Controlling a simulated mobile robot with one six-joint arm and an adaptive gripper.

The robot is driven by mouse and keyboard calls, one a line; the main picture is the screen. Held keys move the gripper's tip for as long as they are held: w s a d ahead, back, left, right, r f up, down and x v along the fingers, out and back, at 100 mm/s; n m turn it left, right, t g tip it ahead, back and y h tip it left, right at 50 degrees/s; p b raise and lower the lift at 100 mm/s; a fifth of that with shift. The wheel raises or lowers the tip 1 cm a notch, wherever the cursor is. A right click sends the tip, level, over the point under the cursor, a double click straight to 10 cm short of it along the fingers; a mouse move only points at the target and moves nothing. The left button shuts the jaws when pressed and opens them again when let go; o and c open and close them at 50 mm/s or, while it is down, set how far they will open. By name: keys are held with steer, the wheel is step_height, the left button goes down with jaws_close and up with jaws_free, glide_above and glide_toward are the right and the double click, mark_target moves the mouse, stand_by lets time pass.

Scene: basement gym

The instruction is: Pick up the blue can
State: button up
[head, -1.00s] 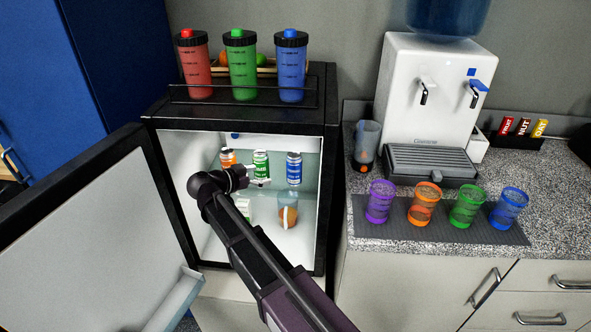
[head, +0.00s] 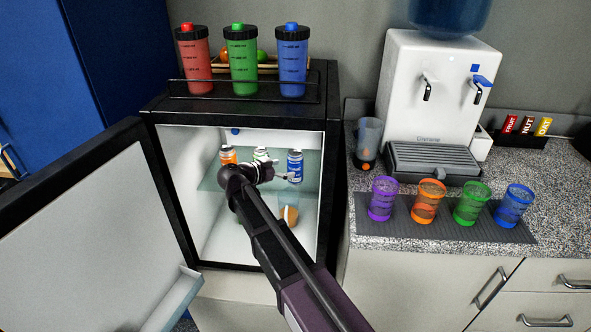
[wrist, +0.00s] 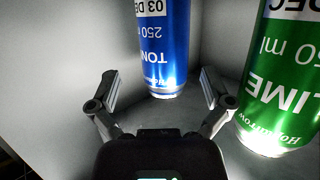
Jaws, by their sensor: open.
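The blue can (head: 295,162) stands upright on the shelf inside the open mini fridge (head: 172,120). In the wrist view the blue can (wrist: 165,40) appears upside down, with its end in the gap just ahead of the fingers. My gripper (head: 287,176) is inside the fridge, in front of the cans. It is open and empty; in the wrist view its fingers (wrist: 160,92) spread to either side of the blue can, apart from it.
A green can (wrist: 283,85) stands close beside the right finger in the wrist view; in the head view my arm partly hides it. An orange can (head: 228,154) stands further left. The fridge door (head: 85,230) is open at left. A glass with something orange (head: 290,212) stands below.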

mark_target(290, 155)
steer(key=shift+w+b+x, duration=0.2)
steer(key=shift+b+x, duration=0.45)
steer(key=shift+x, duration=1.9)
steer(key=shift+a+r, duration=0.1)
steer(key=shift+r, duration=0.05)
steer(key=shift+c, duration=0.2)
steer(key=c, duration=1.2)
steer(key=shift+r, duration=0.2)
step_height(290, 155, up, 4)
steer(key=p, duration=0.4)
steer(key=shift+f, duration=0.1)
steer(key=s+d+p, duration=0.1)
steer(key=s, duration=1.5)
steer(key=shift+d+r, duration=0.35)
steer(key=shift+r, duration=0.05)
